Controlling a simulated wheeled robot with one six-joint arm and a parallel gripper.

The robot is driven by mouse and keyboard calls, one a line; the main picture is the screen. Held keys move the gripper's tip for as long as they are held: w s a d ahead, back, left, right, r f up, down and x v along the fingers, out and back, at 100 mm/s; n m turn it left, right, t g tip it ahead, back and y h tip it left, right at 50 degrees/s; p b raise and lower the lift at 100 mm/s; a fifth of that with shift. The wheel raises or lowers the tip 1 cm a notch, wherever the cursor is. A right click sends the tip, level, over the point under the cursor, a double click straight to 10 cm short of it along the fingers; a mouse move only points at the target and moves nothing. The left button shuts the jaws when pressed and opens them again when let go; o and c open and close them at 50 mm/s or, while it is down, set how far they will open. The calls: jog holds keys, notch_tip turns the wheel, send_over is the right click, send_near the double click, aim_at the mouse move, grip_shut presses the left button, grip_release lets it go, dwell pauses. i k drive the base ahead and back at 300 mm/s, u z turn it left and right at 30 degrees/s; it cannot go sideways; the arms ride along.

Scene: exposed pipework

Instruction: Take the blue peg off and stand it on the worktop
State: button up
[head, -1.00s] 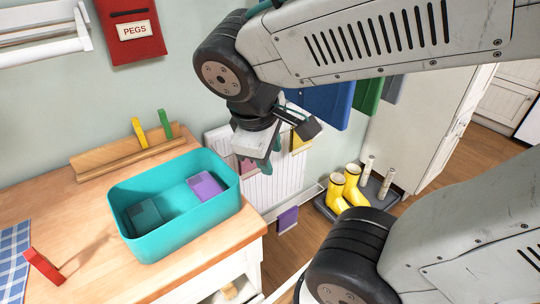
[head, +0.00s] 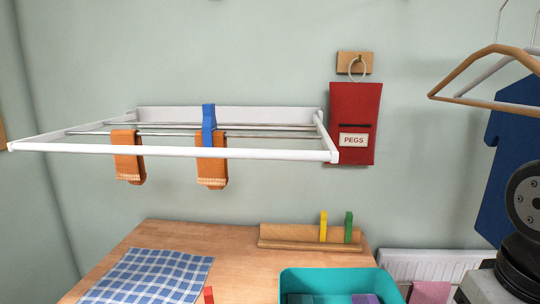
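The blue peg (head: 209,124) is upright on a rail of the white wall-mounted drying rack (head: 240,152), at the top of an orange sock (head: 212,172) that hangs over the rail. A second orange sock (head: 129,160) hangs to its left without a visible peg. The wooden worktop (head: 235,265) lies below the rack. My gripper is outside the head view now; only part of my arm shows at the right edge, well away from the peg.
On the worktop are a blue checked cloth (head: 155,277), a teal tub (head: 335,280) and a wooden peg holder (head: 285,236) with a yellow peg (head: 323,226) and a green peg (head: 348,227). A red peg (head: 208,295) shows at the bottom edge. A red PEGS bag (head: 354,115) hangs beside the rack. Hangers (head: 490,95) are at right.

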aim_at(209, 124)
jog(key=u, duration=0.85)
jog(key=k, duration=0.3)
jog(key=z, duration=0.05)
